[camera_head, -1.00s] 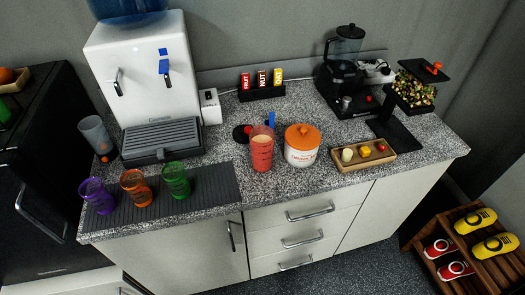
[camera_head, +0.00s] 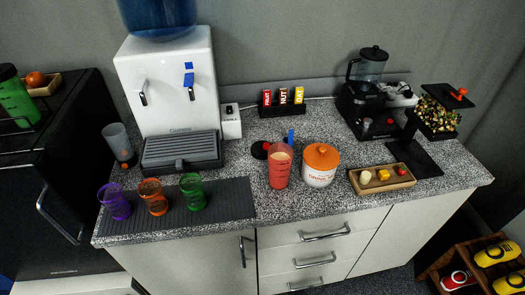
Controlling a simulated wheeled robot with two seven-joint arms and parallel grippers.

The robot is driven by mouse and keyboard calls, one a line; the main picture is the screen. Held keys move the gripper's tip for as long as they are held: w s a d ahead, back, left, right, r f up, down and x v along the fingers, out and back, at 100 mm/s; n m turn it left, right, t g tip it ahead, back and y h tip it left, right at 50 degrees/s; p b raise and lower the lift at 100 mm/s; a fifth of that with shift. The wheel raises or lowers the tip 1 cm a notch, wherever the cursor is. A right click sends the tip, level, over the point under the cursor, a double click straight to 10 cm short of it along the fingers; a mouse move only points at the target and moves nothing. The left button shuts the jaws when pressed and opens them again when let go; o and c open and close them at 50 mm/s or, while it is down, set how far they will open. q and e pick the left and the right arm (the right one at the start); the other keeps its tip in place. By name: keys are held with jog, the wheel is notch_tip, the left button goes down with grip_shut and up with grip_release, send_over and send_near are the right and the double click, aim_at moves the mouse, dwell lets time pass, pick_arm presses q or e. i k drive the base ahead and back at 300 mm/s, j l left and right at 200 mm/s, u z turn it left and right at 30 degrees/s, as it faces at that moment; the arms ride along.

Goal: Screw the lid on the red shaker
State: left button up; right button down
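The red shaker (camera_head: 280,169) stands upright and open-topped on the speckled counter, with something pale inside near its rim. A round black lid-like piece with a red part (camera_head: 261,150) lies on the counter just behind and left of the shaker, apart from it. A small blue upright piece (camera_head: 291,136) shows behind the shaker; I cannot tell what it belongs to. Neither of my grippers is in view.
A white jar with orange lid (camera_head: 319,167) stands close to the shaker's right. A wooden tray (camera_head: 382,181) is further right. Purple, orange and green cups (camera_head: 193,193) stand on a dark mat (camera_head: 236,200) at left.

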aim_at(280, 155)
jog(key=i+l+z, duration=0.1)
jog(key=l, duration=0.35)
jog(key=i+l+z, duration=0.1)
jog(key=l, duration=0.35)
jog(key=i+l+z, duration=0.15)
jog(key=l, duration=0.25)
